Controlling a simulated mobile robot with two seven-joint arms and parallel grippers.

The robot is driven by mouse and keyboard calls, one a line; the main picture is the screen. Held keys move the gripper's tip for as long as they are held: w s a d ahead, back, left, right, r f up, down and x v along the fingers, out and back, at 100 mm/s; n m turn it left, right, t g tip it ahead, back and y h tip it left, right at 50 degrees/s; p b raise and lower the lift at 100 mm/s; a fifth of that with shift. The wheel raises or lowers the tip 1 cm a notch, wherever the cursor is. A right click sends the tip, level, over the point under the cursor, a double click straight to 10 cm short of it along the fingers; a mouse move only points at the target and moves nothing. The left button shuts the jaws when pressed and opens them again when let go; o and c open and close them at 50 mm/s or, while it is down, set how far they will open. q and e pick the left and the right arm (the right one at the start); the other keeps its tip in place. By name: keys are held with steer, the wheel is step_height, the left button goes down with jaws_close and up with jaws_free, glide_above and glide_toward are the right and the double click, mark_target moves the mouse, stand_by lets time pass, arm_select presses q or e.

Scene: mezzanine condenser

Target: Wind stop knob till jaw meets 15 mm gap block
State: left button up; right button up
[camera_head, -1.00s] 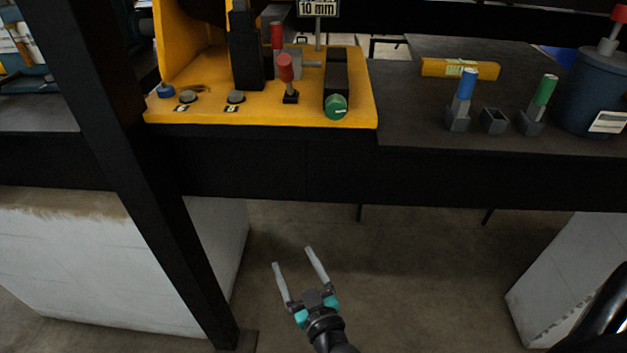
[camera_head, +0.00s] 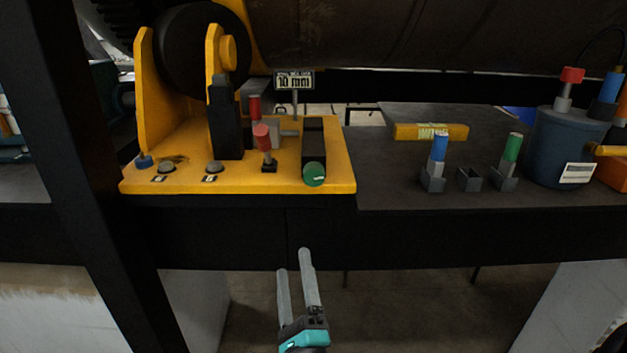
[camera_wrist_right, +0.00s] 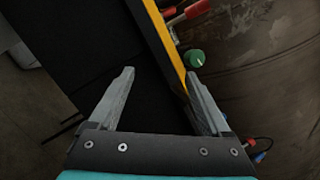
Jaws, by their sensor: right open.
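The green stop knob (camera_head: 314,174) sits at the front end of a black block on the yellow base plate (camera_head: 330,187); it also shows in the right wrist view (camera_wrist_right: 194,58). Behind it, a red-topped grey piece (camera_head: 254,107) stands beside a black upright (camera_head: 224,120); whether it is the 15 mm gap block I cannot tell. My right gripper (camera_head: 293,261) is open and empty, below and in front of the plate's front edge, apart from the knob. In the right wrist view its fingers (camera_wrist_right: 160,74) are spread with nothing between them. My left gripper is not in view.
A red-handled lever (camera_head: 262,137) stands left of the knob. A 10 mm sign (camera_head: 294,81) is behind. Blue-topped (camera_head: 439,148) and green-topped (camera_head: 513,148) pieces stand in holders, an empty holder (camera_head: 469,179) between. A black post (camera_head: 75,180) rises at left.

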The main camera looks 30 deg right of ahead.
mark_target(314, 179)
step_height(314, 179, up, 6)
steer(key=s+d+m+h, duration=0.2)
steer(key=d+m+h, duration=0.15)
steer(key=m, duration=1.05)
steer(key=shift+g+h, duration=0.25)
steer(key=shift+g, duration=0.15)
steer(key=p+x, duration=0.1)
steer(key=x, duration=0.3)
steer(key=p+x, duration=0.1)
steer(key=x, duration=0.3)
steer(key=p+x, duration=0.1)
steer(key=x, duration=0.4)
steer(key=shift+w+a+f, duration=0.15)
steer(key=shift+w+a, duration=0.05)
steer(key=shift+a, duration=0.1)
steer(key=shift+w+d+p, duration=0.3)
steer(key=shift+w+d, duration=0.15)
steer(key=shift+w, duration=0.25)
jaws_close()
steer(key=shift+n, duration=0.4)
